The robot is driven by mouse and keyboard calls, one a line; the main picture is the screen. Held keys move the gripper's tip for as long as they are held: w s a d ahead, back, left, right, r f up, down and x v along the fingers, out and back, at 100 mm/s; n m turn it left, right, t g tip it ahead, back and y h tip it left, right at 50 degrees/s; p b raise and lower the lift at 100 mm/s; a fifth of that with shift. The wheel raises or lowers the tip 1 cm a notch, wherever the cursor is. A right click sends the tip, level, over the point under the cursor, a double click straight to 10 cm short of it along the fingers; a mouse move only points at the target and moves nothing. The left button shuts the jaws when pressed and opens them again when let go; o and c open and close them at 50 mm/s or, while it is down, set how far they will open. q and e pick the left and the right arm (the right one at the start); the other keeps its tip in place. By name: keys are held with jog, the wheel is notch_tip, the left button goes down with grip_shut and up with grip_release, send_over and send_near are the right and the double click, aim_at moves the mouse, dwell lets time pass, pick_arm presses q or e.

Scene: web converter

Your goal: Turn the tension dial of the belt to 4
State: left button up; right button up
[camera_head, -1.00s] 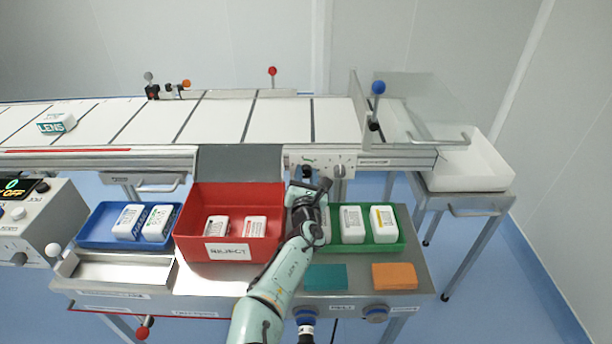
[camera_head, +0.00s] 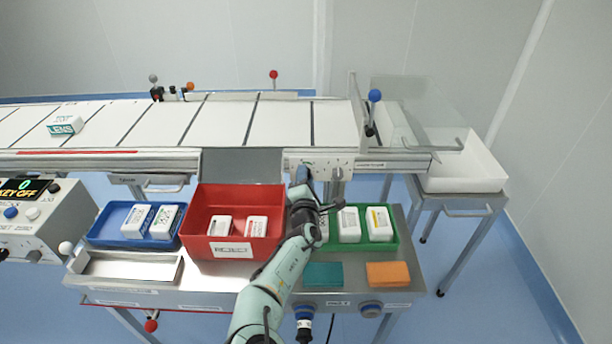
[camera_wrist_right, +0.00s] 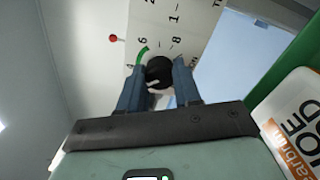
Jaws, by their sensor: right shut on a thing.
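The tension dial (camera_wrist_right: 160,70) is a small round black knob on the pale belt panel. In the right wrist view it lies between the two blue fingers of my right gripper (camera_wrist_right: 159,78), which is shut on it. Printed numbers 2, 4, 6, 8 and 1 and a green arc stand around it, partly cut off or covered. I cannot clearly read where the dial points. In the head view my right gripper (camera_head: 303,184) reaches the panel (camera_head: 318,164) on the conveyor's front, and hides the dial. My left gripper is not in view.
A red bin (camera_head: 232,252) stands just left of my right arm, and a green tray (camera_head: 384,244) with white boxes just right. A blue tray (camera_head: 105,238) is farther left. Another knob (camera_head: 337,174) sits right of my gripper.

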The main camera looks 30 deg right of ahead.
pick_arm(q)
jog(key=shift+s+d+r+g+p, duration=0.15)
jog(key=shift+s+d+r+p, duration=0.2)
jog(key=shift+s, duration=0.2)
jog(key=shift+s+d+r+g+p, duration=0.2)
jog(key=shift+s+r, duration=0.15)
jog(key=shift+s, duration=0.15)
pick_arm(e)
jog(key=m, duration=0.4)
jog(key=shift+m, duration=0.3)
jog(key=o, duration=1.1)
jog(key=shift+c, duration=0.2)
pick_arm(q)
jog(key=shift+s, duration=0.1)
pick_arm(e)
jog(key=shift+s+a, duration=0.1)
